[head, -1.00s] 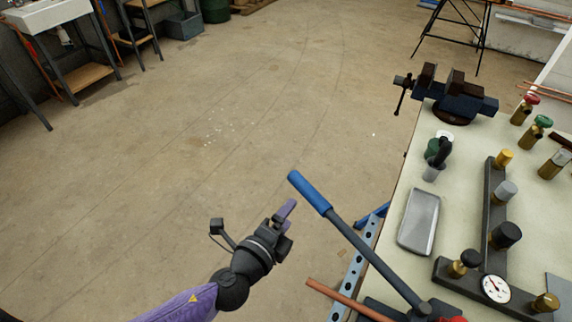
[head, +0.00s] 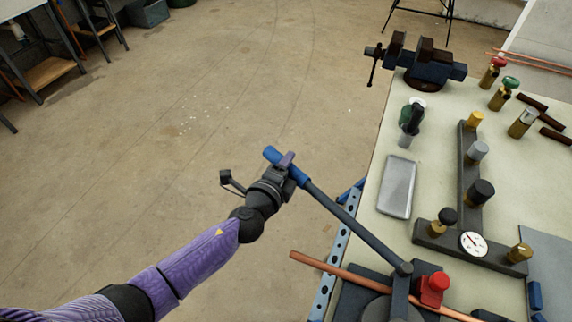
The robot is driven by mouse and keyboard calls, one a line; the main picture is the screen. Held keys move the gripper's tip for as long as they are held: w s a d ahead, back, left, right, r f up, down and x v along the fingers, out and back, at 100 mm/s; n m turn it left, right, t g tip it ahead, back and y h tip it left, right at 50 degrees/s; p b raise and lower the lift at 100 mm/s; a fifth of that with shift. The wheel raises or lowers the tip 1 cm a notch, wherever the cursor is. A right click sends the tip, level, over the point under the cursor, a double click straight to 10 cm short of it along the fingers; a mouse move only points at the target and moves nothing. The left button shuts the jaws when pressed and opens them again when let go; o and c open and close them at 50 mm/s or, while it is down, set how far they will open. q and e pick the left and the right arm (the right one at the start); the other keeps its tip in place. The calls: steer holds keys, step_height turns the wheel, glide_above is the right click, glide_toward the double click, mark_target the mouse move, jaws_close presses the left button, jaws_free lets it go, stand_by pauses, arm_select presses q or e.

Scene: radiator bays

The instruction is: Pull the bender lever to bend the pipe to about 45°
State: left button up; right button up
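The bender lever (head: 340,219) is a long grey bar with a blue grip (head: 272,155) at its far end. It slants up and left from the bender (head: 375,308) at the bottom of the view, out past the bench edge. The copper pipe (head: 345,274) runs through the bender below the lever and looks straight in the part that shows. My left gripper (head: 286,163) is at the blue grip, with a purple finger across it. The other finger is hidden, so I cannot tell how tightly it closes. My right gripper is out of view.
A red block (head: 432,287) sits on the bender. The bench (head: 400,232) also holds a vise (head: 425,66), a grey tray (head: 397,187), a dark manifold with a gauge (head: 473,243), and several brass valves. The floor (head: 200,110) left of the bench is clear.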

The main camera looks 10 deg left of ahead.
arm_select(q)
jaws_close()
stand_by(1.1)
